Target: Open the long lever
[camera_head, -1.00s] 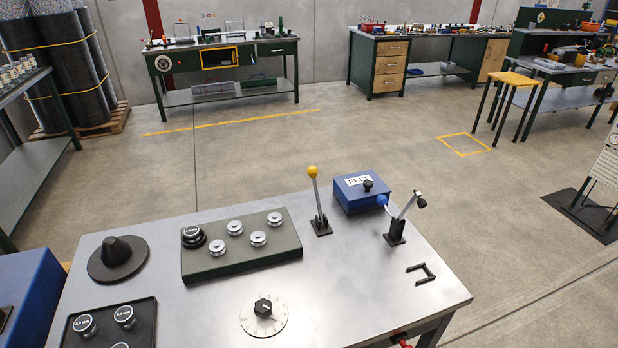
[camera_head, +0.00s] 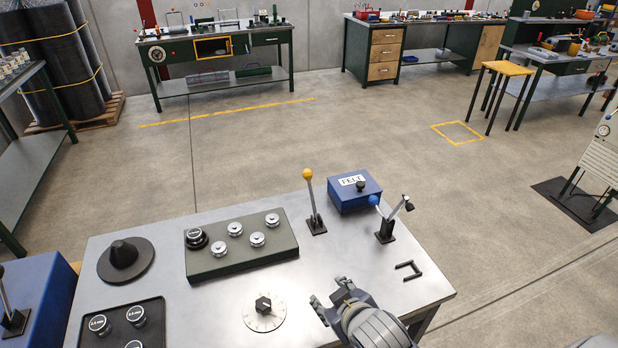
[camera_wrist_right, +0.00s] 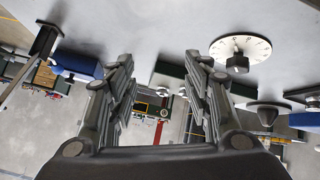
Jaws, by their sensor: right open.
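A tall upright lever with a yellow knob (camera_head: 311,200) stands on a black base on the metal bench, left of the blue FELT box. A shorter lever (camera_head: 386,226) with two angled arms, one blue-tipped and one black-tipped, stands to its right. I cannot tell from a label which is the long lever; the yellow-knobbed one looks taller. My right gripper (camera_head: 331,295) is over the bench's front part, right of the dial and apart from both levers. Its fingers stand apart and empty in the right wrist view (camera_wrist_right: 160,95). My left gripper is not in view.
Another lever (camera_head: 10,312) stands on a blue unit at far left.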

